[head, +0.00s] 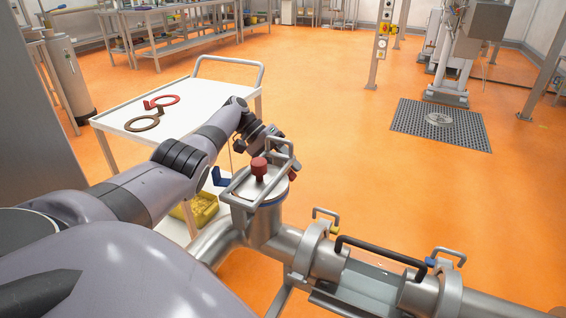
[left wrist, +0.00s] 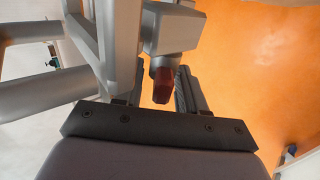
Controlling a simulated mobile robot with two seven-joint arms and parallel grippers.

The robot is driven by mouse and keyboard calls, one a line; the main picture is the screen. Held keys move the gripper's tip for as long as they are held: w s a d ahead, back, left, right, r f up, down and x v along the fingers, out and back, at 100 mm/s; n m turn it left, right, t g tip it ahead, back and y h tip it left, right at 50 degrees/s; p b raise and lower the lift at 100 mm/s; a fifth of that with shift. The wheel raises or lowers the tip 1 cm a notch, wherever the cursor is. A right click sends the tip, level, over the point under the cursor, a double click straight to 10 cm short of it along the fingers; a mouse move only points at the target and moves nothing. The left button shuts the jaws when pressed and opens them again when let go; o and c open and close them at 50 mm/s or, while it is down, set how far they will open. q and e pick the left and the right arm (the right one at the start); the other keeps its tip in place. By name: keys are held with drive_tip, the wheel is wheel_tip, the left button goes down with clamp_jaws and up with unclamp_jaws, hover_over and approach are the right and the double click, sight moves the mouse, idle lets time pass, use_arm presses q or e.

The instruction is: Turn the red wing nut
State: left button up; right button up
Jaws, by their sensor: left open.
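The red wing nut (left wrist: 162,84) shows in the left wrist view, on a grey metal fitting. It lies between the two dark fingers of my open left gripper (left wrist: 160,92), with orange floor visible around it; I cannot tell whether either finger touches it. In the head view my left gripper (head: 268,145) is just behind the lidded pipe top (head: 240,186), its fingertips partly hidden. A red piece (head: 292,176) peeks out at the right of that top, and a red knob (head: 259,165) stands on its lid. My right gripper is not in view.
A metal handle frame (head: 280,142) rises close to the gripper. The steel pipe (head: 285,240) runs right, with clamps and a black handle (head: 380,250). Open orange floor lies beyond.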

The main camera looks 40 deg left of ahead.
use_arm(q)
drive_tip(key=shift+b+v, duration=2.9)
drive_tip(key=shift+v, duration=0.65)
